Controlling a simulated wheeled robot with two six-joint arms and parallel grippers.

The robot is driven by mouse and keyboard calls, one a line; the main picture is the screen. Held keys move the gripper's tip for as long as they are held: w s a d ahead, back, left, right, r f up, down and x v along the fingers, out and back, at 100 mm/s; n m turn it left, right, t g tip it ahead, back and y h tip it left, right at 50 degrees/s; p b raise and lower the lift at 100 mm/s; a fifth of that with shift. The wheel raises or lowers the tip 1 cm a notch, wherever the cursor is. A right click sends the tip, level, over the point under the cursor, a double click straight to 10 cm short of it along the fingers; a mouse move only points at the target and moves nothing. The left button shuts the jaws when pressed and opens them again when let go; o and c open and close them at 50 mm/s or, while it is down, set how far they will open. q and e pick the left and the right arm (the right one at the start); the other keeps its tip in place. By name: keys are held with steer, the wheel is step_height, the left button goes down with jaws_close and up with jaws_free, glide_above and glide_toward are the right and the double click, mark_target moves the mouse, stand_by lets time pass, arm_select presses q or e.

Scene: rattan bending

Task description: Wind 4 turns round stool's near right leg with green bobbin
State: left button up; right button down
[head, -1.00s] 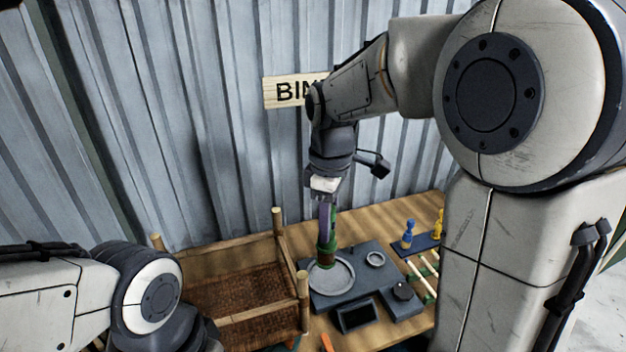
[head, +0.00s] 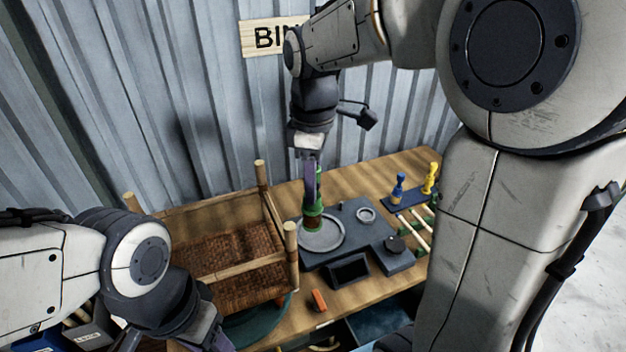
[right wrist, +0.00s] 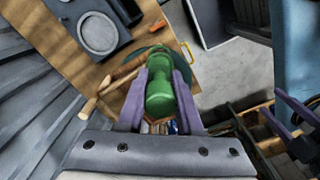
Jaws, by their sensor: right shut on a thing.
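The stool lies with its legs up and its woven seat (head: 235,260) low, at the middle left of the bench in the head view. Its near right leg (head: 291,256) is a light upright post, with no winding that I can make out. My right gripper (head: 312,200) is shut on the green bobbin (head: 315,222), just right of and beyond that leg. In the right wrist view the bobbin (right wrist: 162,92) sits between the two purple fingers. My left gripper (head: 218,343) shows only partly at the bottom, near the stool's front; its opening is unclear.
A dark tray board with a round grey dish (head: 335,241) lies behind the bobbin in the head view. Blue (head: 398,187) and yellow (head: 431,178) bobbins stand at the back right. An orange block (head: 319,300) lies near the front edge.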

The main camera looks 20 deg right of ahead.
mark_target(314, 214)
steer(key=shift+f+b, duration=2.35)
steer(key=shift+f, duration=1.55)
steer(key=shift+r, duration=0.1)
